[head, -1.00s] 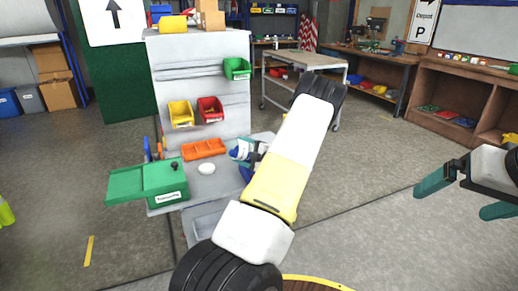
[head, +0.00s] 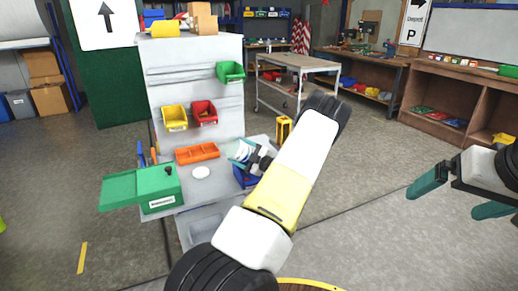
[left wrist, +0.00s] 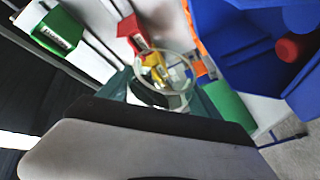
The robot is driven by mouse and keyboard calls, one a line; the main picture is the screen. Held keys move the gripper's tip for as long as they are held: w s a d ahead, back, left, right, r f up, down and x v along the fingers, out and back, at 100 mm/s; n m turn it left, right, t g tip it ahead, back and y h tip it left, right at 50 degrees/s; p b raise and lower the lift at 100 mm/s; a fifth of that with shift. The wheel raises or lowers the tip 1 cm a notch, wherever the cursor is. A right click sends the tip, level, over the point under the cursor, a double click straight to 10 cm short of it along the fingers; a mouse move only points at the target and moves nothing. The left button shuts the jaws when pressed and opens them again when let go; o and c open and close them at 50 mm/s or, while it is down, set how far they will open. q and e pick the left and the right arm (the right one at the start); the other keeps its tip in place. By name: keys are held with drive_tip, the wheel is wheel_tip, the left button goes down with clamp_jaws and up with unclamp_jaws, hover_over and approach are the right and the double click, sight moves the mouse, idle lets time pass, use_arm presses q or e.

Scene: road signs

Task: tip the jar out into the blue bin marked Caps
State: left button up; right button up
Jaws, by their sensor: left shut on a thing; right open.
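My left gripper (left wrist: 165,98) is shut on a clear jar (left wrist: 176,98), its teal fingers on either side of it. In the head view the jar (head: 240,151) looks tilted, with its mouth toward the left, above a blue bin (head: 241,179) on the grey bench. The left wrist view shows a blue bin (left wrist: 232,40) close by, with a red round thing (left wrist: 290,50) in it. I cannot read a Caps label, and the jar's contents are unclear. My right gripper (head: 450,192) is open and empty, out at the right.
A white round lid (head: 201,172) lies on the bench beside an orange divided tray (head: 197,153) and a green box (head: 157,190). Yellow (head: 175,118), red (head: 204,113) and green (head: 230,72) bins hang on the panel.

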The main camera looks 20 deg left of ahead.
use_arm(q)
drive_tip(key=shift+r, duration=0.1)
drive_tip(key=shift+r, duration=0.75)
drive_tip(key=shift+f, duration=0.95)
drive_tip(key=shift+r, duration=0.15)
